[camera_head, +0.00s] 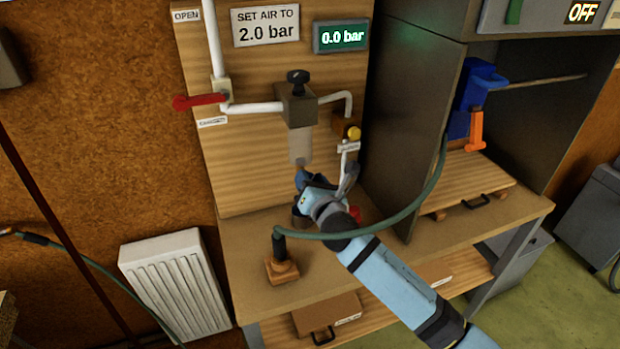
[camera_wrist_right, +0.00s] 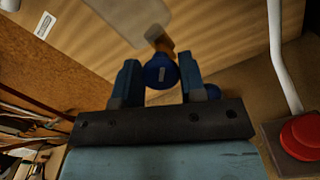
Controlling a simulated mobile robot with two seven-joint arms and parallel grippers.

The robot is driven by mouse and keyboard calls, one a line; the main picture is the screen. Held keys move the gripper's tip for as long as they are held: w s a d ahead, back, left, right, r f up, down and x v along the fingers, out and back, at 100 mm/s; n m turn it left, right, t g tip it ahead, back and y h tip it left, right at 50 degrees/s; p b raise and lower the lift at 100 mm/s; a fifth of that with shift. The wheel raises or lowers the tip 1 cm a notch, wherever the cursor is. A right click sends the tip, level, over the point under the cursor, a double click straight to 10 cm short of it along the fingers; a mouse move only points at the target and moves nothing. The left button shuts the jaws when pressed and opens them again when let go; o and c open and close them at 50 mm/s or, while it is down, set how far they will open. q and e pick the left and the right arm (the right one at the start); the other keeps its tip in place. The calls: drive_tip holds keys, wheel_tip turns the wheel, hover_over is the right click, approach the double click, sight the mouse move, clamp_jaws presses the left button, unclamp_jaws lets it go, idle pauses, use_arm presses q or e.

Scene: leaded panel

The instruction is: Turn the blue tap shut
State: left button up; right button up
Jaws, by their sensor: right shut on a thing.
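The blue tap (camera_wrist_right: 160,72) is a round blue knob with a pale mark, on a short brass-coloured stem, in the right wrist view. My right gripper (camera_wrist_right: 160,82) has one finger on each side of the knob and is shut on it. In the head view my right gripper (camera_head: 318,187) is low in front of the wooden panel, under the grey filter bowl (camera_head: 300,148), and hides most of the tap. My left gripper is not in view.
A red lever (camera_head: 196,102) and white pipes (camera_head: 255,108) are on the panel, with a gauge (camera_head: 341,36) reading 0.0 bar. A red button (camera_wrist_right: 303,134) sits right of the gripper. A green hose (camera_head: 405,213) crosses over my right arm.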

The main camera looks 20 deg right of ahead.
drive_tip(key=m, duration=0.8)
drive_tip(key=shift+d+m+p, duration=0.15)
drive_tip(key=shift+m+p, duration=0.15)
drive_tip(key=shift+m, duration=0.1)
idle(0.4)
drive_tip(key=o, duration=0.9)
drive_tip(key=shift+f, duration=0.1)
drive_tip(key=s+b, duration=0.2)
drive_tip(key=s, duration=1.2)
drive_tip(key=shift+d, duration=0.2)
